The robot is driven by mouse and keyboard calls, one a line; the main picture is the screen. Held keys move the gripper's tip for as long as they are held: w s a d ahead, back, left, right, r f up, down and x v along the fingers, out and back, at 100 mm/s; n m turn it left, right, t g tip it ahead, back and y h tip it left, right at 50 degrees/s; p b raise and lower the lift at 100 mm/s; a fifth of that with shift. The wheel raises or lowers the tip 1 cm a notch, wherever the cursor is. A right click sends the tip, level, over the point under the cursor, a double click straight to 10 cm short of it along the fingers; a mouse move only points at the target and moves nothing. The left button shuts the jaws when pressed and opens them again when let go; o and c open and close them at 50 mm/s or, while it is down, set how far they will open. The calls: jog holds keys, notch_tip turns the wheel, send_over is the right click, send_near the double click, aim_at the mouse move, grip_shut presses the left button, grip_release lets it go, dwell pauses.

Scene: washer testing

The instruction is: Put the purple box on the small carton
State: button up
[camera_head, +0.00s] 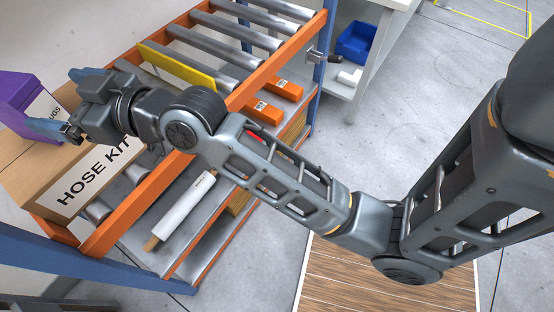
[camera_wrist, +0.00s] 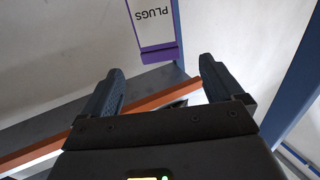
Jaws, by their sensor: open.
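The purple box (camera_head: 22,92) with a white label is at the left edge of the head view, partly cut off. My wrist hides part of the carton.
The carton rests on an orange-framed roller rack (camera_head: 140,205). Orange boxes (camera_head: 262,113), a yellow bar (camera_head: 178,64) and a white roll (camera_head: 184,207) are on the rack. A blue bin (camera_head: 356,41) stands at the back.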

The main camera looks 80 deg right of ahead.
jog(key=s+a+f+m+g+h, duration=0.1)
jog(key=s+f, duration=0.4)
jog(key=s, duration=0.4)
jog(key=s+a+f+m+g+h, duration=0.1)
jog(key=s+f, duration=0.4)
jog(key=s, duration=0.5)
jog(key=s+d+r+n+g, duration=0.1)
jog(key=s+r, duration=0.1)
jog(key=s, duration=1.7)
jog(key=shift+y, duration=0.4)
jog(key=shift+d+r, duration=0.1)
